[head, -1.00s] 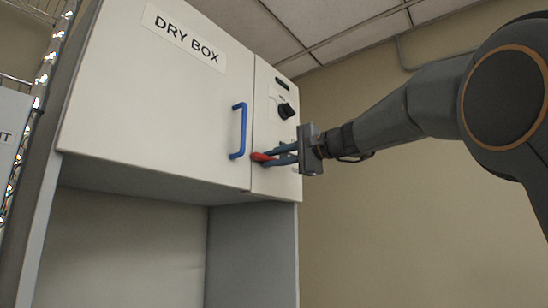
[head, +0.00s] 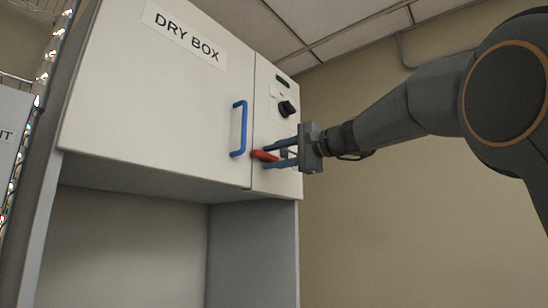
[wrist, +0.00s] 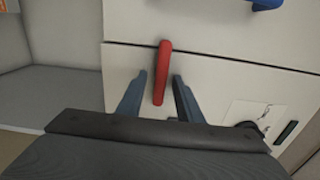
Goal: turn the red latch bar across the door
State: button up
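The red latch bar (head: 265,155) sits low on the narrow panel right of the door, in the head view. It lies roughly level, and its left end reaches the seam at the door's edge. In the wrist view the bar (wrist: 162,72) runs lengthwise between my fingers, its far end slightly over the seam onto the door (wrist: 220,22). My gripper (head: 281,154) is open around the bar, with a finger on each side. In the wrist view my gripper (wrist: 157,92) shows gaps on both sides of the bar.
The white door (head: 160,95) reads DRY BOX and has a blue handle (head: 239,130) just left of the latch. A black knob (head: 287,108) is above the latch on the side panel (head: 262,100). A wire rack (head: 45,75) is at the far left. Below the cabinet is an open recess.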

jog(key=b+v, duration=0.2)
jog(key=v, duration=0.5)
jog(key=shift+s+d, duration=0.25)
jog(key=shift+d, duration=0.1)
